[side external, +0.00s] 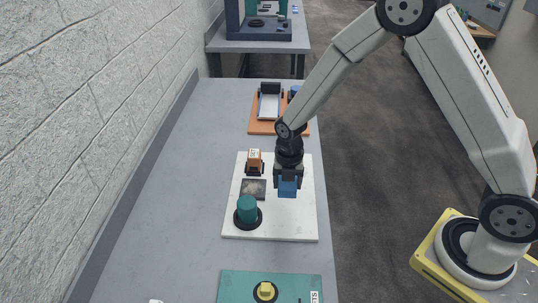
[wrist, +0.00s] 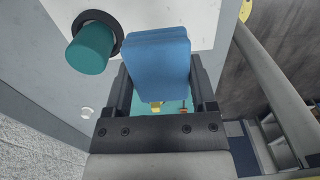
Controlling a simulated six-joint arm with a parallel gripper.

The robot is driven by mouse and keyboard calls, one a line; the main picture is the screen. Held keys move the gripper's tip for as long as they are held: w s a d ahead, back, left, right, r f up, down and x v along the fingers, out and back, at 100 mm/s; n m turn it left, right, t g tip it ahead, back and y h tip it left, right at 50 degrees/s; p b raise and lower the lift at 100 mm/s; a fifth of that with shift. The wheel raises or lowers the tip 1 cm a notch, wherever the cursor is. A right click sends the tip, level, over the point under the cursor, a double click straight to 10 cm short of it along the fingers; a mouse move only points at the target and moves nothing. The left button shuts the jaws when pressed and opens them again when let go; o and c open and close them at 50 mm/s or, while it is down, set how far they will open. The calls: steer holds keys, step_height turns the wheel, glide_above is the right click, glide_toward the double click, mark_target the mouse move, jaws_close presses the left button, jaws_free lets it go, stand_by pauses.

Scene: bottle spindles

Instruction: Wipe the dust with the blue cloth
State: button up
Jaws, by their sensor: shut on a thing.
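The blue cloth (side external: 288,187) is a folded block held between the fingers of my gripper (side external: 288,173). In the wrist view the cloth (wrist: 158,62) fills the space between the two dark fingers. My gripper is over the right part of the white board (side external: 270,228); I cannot tell whether the cloth touches the board. A dark square patch with greyish dust (side external: 253,189) lies on the board, left of my gripper. The wrist view does not show the dusty patch.
A teal cylinder on a black round base (side external: 247,210) stands on the board just in front of the patch. An orange block in a dark holder (side external: 254,161) stands behind it. A green board with a yellow knob (side external: 265,290) lies nearer; an orange tray (side external: 262,127) lies farther back.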

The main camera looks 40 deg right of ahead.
mark_target(254, 180)
steer(key=w+a+f, duration=0.1)
steer(key=w+a, duration=0.2)
steer(key=w, duration=0.8)
steer(key=shift+a+f, duration=0.25)
steer(key=shift+f, duration=0.15)
steer(key=shift+f, duration=3.4)
steer(key=shift+w+d+f, duration=0.3)
steer(key=shift+w+f, duration=0.05)
steer(key=shift+f, duration=0.15)
steer(key=shift+c, duration=0.5)
steer(key=shift+w+d+f, duration=0.15)
steer(key=shift+w+d, duration=1.95)
steer(key=shift+d, duration=0.05)
steer(key=shift+s+a, duration=2.5)
step_height(254, 180, up, 8)
steer(key=shift+d, duration=0.1)
